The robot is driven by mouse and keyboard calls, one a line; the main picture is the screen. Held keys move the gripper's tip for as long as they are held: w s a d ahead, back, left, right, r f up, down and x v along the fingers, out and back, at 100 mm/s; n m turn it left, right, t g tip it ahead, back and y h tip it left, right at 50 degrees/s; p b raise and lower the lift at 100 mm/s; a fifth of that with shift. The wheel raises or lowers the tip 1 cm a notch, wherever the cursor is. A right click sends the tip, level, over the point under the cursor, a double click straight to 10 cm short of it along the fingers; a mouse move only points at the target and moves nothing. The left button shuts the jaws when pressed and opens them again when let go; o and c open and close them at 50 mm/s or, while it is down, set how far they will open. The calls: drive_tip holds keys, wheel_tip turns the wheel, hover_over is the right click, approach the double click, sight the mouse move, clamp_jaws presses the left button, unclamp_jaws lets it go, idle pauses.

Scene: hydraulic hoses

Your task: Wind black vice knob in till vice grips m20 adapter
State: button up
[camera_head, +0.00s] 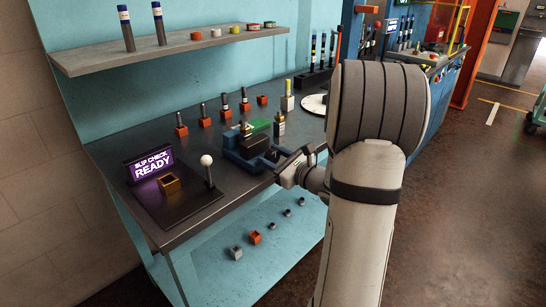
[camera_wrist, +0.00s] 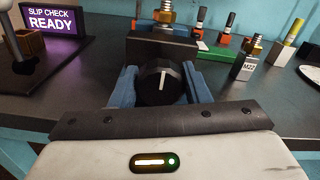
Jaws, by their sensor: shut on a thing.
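The black vice knob (camera_wrist: 160,82) with a white pointer line faces me in the wrist view, its line close to upright. In the head view the vice (camera_head: 248,150) sits near the bench's front edge.
A purple sign (camera_head: 150,164) reads "SLIP CHECK READY", beside a white-balled lever (camera_head: 206,160). A block marked M22 (camera_wrist: 244,68) with a brass fitting stands right of the vice. Several orange holders (camera_head: 205,122) line the bench behind. A shelf (camera_head: 160,50) hangs above.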

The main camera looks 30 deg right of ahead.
drive_tip(key=shift+c, duration=0.4)
drive_tip(key=shift+r+m, duration=0.1)
drive_tip(key=shift+m, duration=0.2)
drive_tip(key=shift+m+p, duration=2.2)
drive_tip(key=shift+m, duration=0.5)
drive_tip(key=o, duration=0.7)
drive_tip(key=shift+d, duration=0.1)
